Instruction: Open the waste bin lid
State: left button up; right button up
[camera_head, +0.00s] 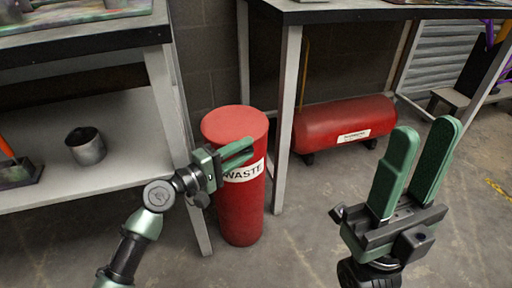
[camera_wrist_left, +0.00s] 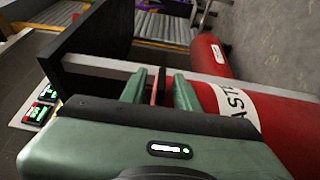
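The red waste bin (camera_head: 240,212) stands upright on the floor, with a white WASTE label. Its round red lid (camera_head: 235,122) lies flat on top and looks closed. My left gripper (camera_head: 237,152) is at the front of the bin, just below the lid's rim, partly covering the label. In the left wrist view, its green fingers (camera_wrist_left: 158,90) are apart, with a thin red strip between them; I cannot tell whether they touch it. The bin (camera_wrist_left: 290,125) shows there at the right. My right gripper (camera_head: 422,143) points up, open and empty, away from the bin.
A shelf bench (camera_head: 110,170) with a metal cup (camera_head: 86,146) stands left of the bin. A table leg (camera_head: 287,120) rises close to its right. A red tank (camera_head: 345,122) lies under that table. The floor in front is clear.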

aim_at(252, 147)
pick_arm(q)
jog(key=shift+b+x, duration=0.35)
jog(key=shift+x, duration=1.6)
jog(key=shift+f, duration=0.1)
grip_shut()
jog(key=shift+s, duration=0.1)
